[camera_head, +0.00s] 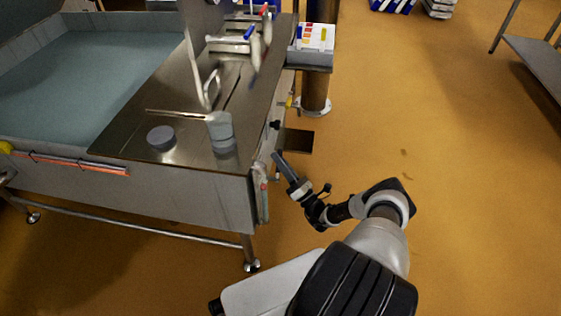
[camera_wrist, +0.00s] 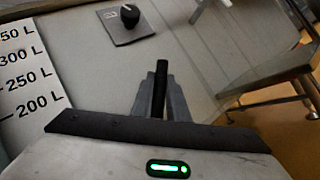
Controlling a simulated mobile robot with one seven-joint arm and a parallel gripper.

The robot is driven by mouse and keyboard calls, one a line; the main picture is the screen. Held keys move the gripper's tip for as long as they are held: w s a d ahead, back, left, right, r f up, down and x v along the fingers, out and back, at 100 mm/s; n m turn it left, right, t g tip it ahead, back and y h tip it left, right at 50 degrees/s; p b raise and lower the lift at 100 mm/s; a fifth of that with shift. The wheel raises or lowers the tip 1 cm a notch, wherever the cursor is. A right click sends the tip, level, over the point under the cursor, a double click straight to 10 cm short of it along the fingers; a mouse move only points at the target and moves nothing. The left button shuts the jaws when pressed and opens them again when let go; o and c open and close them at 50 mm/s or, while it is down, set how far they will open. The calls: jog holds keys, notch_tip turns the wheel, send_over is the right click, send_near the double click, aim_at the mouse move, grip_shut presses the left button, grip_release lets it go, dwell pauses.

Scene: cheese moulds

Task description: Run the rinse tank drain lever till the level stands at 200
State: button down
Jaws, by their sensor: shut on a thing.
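The steel tank (camera_head: 190,190) stands at the left of the head view with grey-blue liquid (camera_head: 100,75) in its basin. My gripper (camera_head: 284,165) is beside the tank's right side, low down. In the wrist view my gripper (camera_wrist: 160,95) is shut around an upright black lever handle (camera_wrist: 160,78). The lever's pivot is hidden. A white level scale (camera_wrist: 28,75) at the left of the wrist view reads 300 L, 250 L and 200 L, with a cut-off mark above. I cannot tell where the level stands on it.
A black knob (camera_wrist: 129,15) on a grey plate is on the panel beyond my gripper. A grey round puck (camera_head: 160,137) lies on the tank's steel top. A post (camera_head: 314,90) stands behind. The orange floor at right is clear up to a steel table (camera_head: 540,60).

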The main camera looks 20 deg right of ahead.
jog(key=shift+s+a+r+n+y, duration=0.2)
jog(key=shift+s+n+y, duration=0.1)
jog(key=shift+n+y, duration=0.5)
jog(key=shift+s+a+r+n+y, duration=0.15)
jog(key=shift+s+n+y, duration=0.1)
jog(key=shift+n+y, duration=0.5)
jog(key=shift+n, duration=0.25)
jog(key=c, duration=1.7)
grip_release()
jog(key=shift+c, duration=0.2)
